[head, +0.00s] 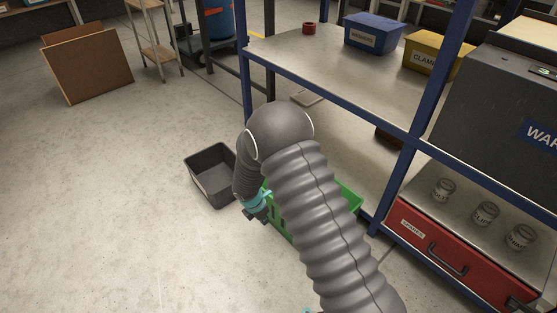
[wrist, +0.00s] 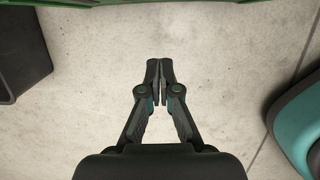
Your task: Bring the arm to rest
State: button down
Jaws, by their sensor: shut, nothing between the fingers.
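My arm, covered in a grey ribbed sleeve, runs up through the middle of the head view and bends over. My gripper (head: 256,215) hangs low at its end, beside the green crate. In the wrist view my gripper (wrist: 160,68) points at bare concrete floor. Its two fingertips are together with nothing between them.
A dark grey bin (head: 211,178) stands left of my gripper. A green crate (head: 349,197) is partly hidden behind my arm. A blue-framed shelf (head: 330,75) holds a blue WASHERS bin (head: 373,33). A red drawer (head: 447,258) is at right.

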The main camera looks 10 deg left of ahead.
jog(key=s+d+m+g+h, duration=0.1)
jog(key=s+d+m, duration=0.3)
jog(key=s+m, duration=0.15)
jog(key=s+d+r+m+t+y+p, duration=0.1)
jog(key=s+d+r+m, duration=0.6)
jog(key=r, duration=0.9)
jog(key=s+d+r+m+t+y+p, duration=0.1)
jog(key=s+d+r+m, duration=0.5)
jog(key=r, duration=1)
jog(key=s+d+r+m+t+y+p, duration=0.1)
jog(key=s+d+r+m, duration=0.6)
jog(key=r, duration=0.9)
jog(key=d+m+t+p, duration=0.1)
jog(key=d+m+p, duration=0.1)
jog(key=d, duration=0.1)
jog(key=shift+s+d+r+t, duration=0.15)
jog(key=shift+s+d+t, duration=0.05)
jog(key=shift+s+t, duration=0.15)
